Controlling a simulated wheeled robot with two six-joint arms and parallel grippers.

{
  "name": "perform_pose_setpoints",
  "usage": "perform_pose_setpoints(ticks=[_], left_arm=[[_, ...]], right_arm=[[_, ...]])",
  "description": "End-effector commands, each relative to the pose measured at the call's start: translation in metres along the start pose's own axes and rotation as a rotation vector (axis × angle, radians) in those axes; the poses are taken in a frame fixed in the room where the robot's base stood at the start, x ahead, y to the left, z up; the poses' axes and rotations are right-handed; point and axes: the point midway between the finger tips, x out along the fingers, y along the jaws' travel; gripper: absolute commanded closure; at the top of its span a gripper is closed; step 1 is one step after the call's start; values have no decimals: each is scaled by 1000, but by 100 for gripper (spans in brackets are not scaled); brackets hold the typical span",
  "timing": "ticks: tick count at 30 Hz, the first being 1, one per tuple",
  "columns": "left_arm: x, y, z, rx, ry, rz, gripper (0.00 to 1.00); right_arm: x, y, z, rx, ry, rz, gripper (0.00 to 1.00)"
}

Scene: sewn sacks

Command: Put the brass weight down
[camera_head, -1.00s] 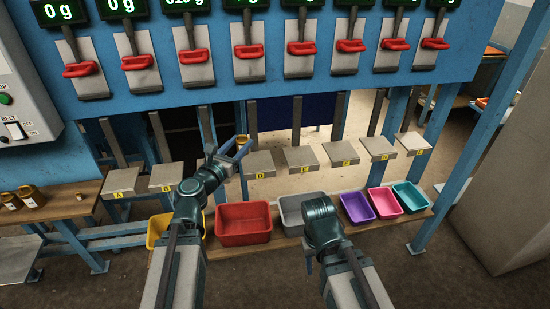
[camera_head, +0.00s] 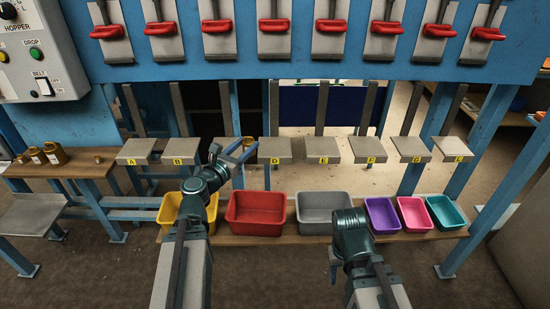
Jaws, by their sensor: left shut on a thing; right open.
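My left gripper (camera_head: 239,153) is held up in front of the row of weighing plates, about where plate C belongs, left of plate D (camera_head: 275,150). It is shut on a small brass weight (camera_head: 247,141), of which only a little shows behind the fingers. Whether the weight touches a plate cannot be told. My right gripper (camera_head: 333,268) hangs low in front of the grey bin, open and partly hidden by its own arm.
Several brass weights (camera_head: 55,154) and a smaller one (camera_head: 98,158) stand on the wooden table (camera_head: 75,166) at left. Yellow, red (camera_head: 257,213), grey (camera_head: 324,212), purple, pink and teal bins line a low shelf. Red handles (camera_head: 275,26) hang above the plates.

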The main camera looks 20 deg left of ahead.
Motion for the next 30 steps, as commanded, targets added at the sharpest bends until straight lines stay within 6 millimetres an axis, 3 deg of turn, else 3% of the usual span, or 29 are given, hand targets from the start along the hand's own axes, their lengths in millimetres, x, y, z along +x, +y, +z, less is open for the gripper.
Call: perform_pose_setpoints(ticks=[1,3,11,14,24,30], left_arm=[[-3,5,-11,-1,-1,6,100],[-6,10,-15,-1,-1,10,100],[-3,13,-16,-1,-1,12,100],[14,12,-18,-1,-1,10,100],[97,1,-26,-1,-1,11,100],[129,-4,-29,-1,0,12,100]], right_arm=[[11,-1,-1,0,0,0,50],[15,-1,-1,0,0,0,50],[16,-2,-1,0,0,0,50],[18,-2,-1,0,0,0,50],[26,-2,-2,0,0,0,50],[29,-3,-2,0,0,0,50]])
